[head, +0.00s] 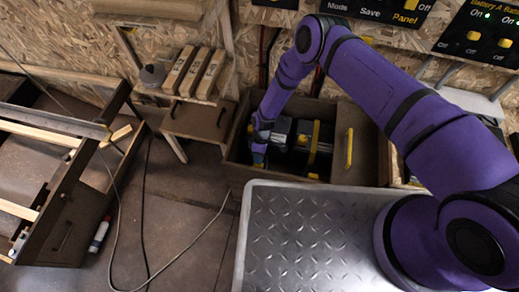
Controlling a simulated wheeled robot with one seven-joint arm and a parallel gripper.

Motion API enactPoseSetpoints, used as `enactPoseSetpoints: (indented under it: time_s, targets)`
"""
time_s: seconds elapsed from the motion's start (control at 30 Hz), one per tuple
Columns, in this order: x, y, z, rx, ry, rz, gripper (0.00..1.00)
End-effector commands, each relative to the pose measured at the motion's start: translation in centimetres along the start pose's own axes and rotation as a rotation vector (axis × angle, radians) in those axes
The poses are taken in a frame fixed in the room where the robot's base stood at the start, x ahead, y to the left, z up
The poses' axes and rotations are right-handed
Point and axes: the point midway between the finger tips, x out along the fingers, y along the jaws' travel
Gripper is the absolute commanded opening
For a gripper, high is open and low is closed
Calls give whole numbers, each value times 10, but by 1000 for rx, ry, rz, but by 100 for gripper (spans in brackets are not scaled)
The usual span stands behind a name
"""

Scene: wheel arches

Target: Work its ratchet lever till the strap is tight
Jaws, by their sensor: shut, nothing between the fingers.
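My gripper (259,158) is shut and empty. It reaches down inside the left end of an open wooden box, beside a dark case with a grey top (283,128). A yellow strap (313,143) runs over the dark contents to the right of my gripper. I cannot make out the ratchet lever clearly; my wrist and the box's shadow hide part of that area. I cannot tell whether my fingers touch anything there, nor how tight the strap is.
A yellow handle (349,148) is on the panel right of the opening. A metal tread-plate deck (305,235) lies in front. A wooden shelf unit (195,122) stands left. A bench frame (60,200) and loose cables (118,215) are further left. Control panels (395,12) hang above.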

Motion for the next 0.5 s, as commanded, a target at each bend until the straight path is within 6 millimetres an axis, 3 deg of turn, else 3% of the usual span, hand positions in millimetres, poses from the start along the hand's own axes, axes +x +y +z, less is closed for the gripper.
enactPoseSetpoints:
  time_s: [0.5]
  targets:
    - [10, 0, 0, -1, 0, 1, 0]
